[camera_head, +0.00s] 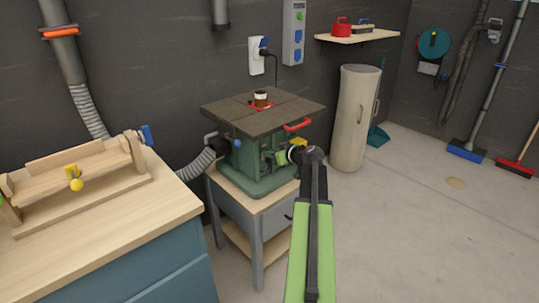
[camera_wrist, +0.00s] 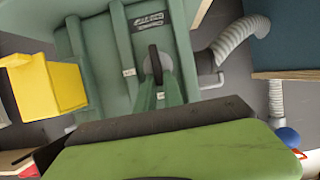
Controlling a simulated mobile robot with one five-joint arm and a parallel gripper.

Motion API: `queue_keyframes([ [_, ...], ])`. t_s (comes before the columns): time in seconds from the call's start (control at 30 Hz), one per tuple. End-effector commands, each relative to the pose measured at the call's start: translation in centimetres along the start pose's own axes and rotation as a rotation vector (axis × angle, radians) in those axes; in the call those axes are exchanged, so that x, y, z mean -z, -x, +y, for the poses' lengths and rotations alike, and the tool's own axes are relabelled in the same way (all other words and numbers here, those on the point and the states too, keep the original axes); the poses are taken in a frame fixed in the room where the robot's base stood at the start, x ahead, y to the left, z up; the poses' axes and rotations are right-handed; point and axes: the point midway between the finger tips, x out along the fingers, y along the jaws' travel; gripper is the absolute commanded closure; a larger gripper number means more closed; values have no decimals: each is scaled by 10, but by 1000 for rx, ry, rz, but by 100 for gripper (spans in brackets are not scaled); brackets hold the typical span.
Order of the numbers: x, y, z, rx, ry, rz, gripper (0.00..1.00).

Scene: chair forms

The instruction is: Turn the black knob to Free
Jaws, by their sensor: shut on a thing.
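The green router table machine (camera_head: 262,165) stands on a small bench. In the wrist view its green housing (camera_wrist: 95,50) fills the upper middle. The black knob (camera_wrist: 156,64) shows there as a narrow dark bar in front of a round grey plate. Small white labels (camera_wrist: 129,72) sit close by, too small to read. My gripper (camera_head: 303,154) is at the front right side of the machine, under the table top, and is shut on the knob. The contact itself is largely hidden, and I cannot tell which label the knob points to.
A yellow box (camera_wrist: 50,86) is beside the knob; it also shows close to my gripper in the head view (camera_head: 298,142). A red handle (camera_head: 297,125) juts from the table edge above. A grey hose (camera_head: 196,168) is at the left.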

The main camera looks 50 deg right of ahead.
Motion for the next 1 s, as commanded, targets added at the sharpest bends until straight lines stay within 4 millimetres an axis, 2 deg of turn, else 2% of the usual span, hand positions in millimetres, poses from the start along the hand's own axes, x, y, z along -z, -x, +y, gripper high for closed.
queue_keyframes([
  [0.03,0,-1,0,1,0,0,100],
  [0.07,-2,3,-13,1,0,0,100],
  [0.13,0,0,-4,2,-1,0,100],
  [0.47,-1,-3,2,41,-84,0,100],
  [1.0,-9,-5,16,221,-522,-1,100],
])
